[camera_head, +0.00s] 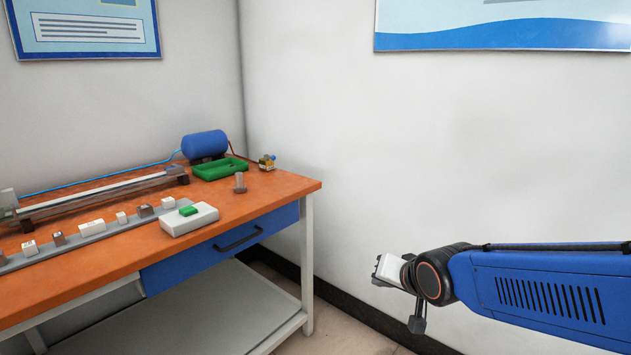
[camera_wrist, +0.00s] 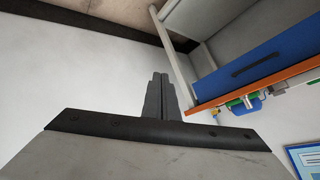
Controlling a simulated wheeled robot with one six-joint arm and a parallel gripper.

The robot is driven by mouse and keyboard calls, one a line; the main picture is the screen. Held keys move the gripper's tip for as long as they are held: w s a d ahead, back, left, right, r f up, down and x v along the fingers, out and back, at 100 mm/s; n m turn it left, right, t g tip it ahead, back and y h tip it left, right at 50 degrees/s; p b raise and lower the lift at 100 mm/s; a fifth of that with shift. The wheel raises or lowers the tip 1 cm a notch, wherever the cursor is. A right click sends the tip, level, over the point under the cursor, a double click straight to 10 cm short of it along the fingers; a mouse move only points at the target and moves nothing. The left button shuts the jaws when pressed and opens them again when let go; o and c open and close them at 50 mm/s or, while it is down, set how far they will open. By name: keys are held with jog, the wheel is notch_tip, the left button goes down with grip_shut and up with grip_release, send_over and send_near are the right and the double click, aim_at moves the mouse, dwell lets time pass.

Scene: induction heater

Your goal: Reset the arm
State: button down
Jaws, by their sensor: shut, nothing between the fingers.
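My blue arm (camera_head: 540,285) reaches in from the right edge of the head view, in front of the bare wall. At its end is my gripper, whose fingers are hard to make out in the head view. In the wrist view my gripper (camera_wrist: 159,78) shows two dark fingers pressed together with nothing between them. It is in free air, to the right of the table and clear of it. The wrist view is upside down, with the table at its upper right.
The orange-topped table (camera_head: 285,187) has a blue drawer (camera_head: 225,248) and a lower shelf. On it are a blue tank (camera_head: 204,144), a green tray (camera_head: 220,169), a grey cylinder (camera_head: 240,183), a white box (camera_head: 189,219) and a row of small blocks. Posters hang on the walls.

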jog(key=s+d+n+g+h, duration=0.1)
jog(key=s+d, duration=0.3)
jog(key=s, duration=0.3)
jog(key=s+d+n+g+h, duration=0.1)
jog(key=s+d+g, duration=0.1)
jog(key=s+d, duration=0.3)
jog(key=s+d+n+g, duration=0.1)
jog(key=s+d, duration=0.3)
jog(key=s, duration=0.6)
jog(key=shift+s+d+f+g+h, duration=0.15)
jog(key=shift+d+f+g+h, duration=0.15)
jog(key=shift+f+h, duration=0.1)
